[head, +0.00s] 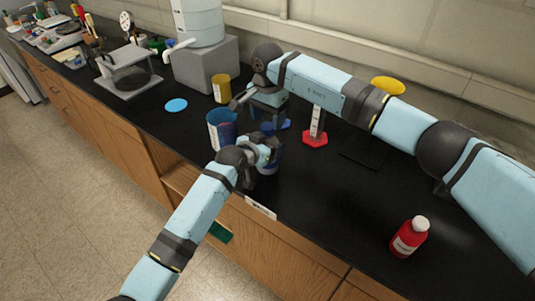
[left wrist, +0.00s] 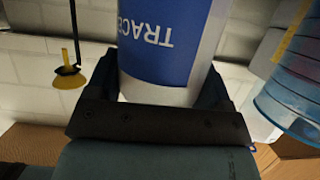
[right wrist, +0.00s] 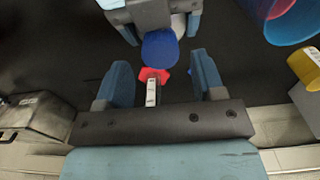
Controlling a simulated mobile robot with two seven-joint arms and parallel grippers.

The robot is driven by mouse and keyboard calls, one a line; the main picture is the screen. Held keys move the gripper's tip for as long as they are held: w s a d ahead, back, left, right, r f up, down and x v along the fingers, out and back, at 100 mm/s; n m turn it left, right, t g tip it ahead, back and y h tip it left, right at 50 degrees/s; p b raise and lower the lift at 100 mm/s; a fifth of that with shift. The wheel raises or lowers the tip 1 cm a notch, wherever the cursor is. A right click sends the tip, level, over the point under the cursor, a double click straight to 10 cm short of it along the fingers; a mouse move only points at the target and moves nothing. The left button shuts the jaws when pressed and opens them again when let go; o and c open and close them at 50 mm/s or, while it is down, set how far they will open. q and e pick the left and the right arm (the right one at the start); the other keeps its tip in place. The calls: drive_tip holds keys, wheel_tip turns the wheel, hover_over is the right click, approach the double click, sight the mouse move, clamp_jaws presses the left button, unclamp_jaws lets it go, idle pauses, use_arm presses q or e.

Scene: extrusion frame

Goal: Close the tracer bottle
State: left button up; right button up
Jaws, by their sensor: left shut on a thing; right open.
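My left gripper (head: 262,152) is shut around the tracer bottle (left wrist: 165,45), a white bottle with a blue label whose letters "TRACE" show upside down in the left wrist view. My right gripper (right wrist: 160,80) is open and empty, above and behind the left one. A rounded blue piece (right wrist: 160,48) shows beyond its fingers, close to my left gripper; I cannot tell whether it is the cap on the bottle.
A cylinder on a red base (head: 315,140) stands right of my right gripper. A blue cup (head: 221,128), a yellow cup (head: 221,88) and a light-blue disc (head: 176,105) are to the left. A red bottle (head: 409,237) stands front right.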

sight(267, 126)
drive_tip(key=shift+f, duration=1.55)
drive_tip(key=c, duration=0.9)
drive_tip(key=o, duration=1)
drive_tip(key=shift+c, duration=0.2)
drive_tip(key=shift+r, duration=0.1)
drive_tip(key=shift+r, duration=2.2)
drive_tip(key=o, duration=0.6)
drive_tip(key=shift+c, duration=0.2)
